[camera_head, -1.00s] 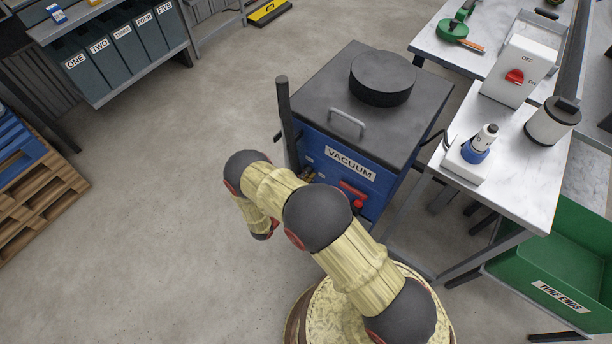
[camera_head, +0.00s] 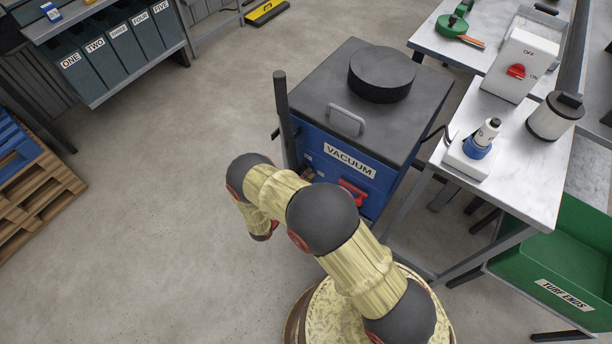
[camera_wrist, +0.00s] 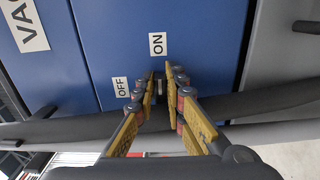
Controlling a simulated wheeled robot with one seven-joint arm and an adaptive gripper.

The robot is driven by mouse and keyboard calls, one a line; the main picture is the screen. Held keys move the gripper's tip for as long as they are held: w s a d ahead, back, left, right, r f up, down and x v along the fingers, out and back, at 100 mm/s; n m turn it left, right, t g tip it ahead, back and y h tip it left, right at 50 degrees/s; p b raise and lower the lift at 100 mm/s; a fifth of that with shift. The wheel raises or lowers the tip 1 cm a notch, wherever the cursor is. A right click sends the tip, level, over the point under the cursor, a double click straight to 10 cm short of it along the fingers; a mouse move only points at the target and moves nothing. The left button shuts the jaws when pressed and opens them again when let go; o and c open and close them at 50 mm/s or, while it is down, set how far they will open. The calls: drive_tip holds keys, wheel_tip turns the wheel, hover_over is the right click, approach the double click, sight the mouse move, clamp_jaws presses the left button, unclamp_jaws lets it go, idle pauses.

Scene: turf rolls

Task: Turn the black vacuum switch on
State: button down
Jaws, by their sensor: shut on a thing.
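The blue vacuum cabinet (camera_head: 385,192) with a dark grey top stands in the middle of the head view, labelled VACUUM. In the wrist view its blue front (camera_wrist: 200,50) carries an OFF label (camera_wrist: 120,87) and an ON label (camera_wrist: 158,43). My gripper (camera_wrist: 160,88) is at this front, between and just below the two labels, shut on the small black switch (camera_wrist: 160,76). The fingers cover most of the switch, so its exact angle is hard to tell. In the head view my arm hides most of the gripper.
A dark upright post (camera_head: 283,115) stands at the cabinet's left corner. A workbench (camera_head: 525,180) with a white OFF/ON switch box (camera_head: 520,65) stands at the right, above a green bin (camera_head: 560,250).

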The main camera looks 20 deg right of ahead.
drive_tip(key=shift+f, duration=0.1)
drive_tip(key=c, duration=1.9)
unclamp_jaws()
drive_tip(key=shift+o, duration=0.3)
drive_tip(key=v, duration=1.2)
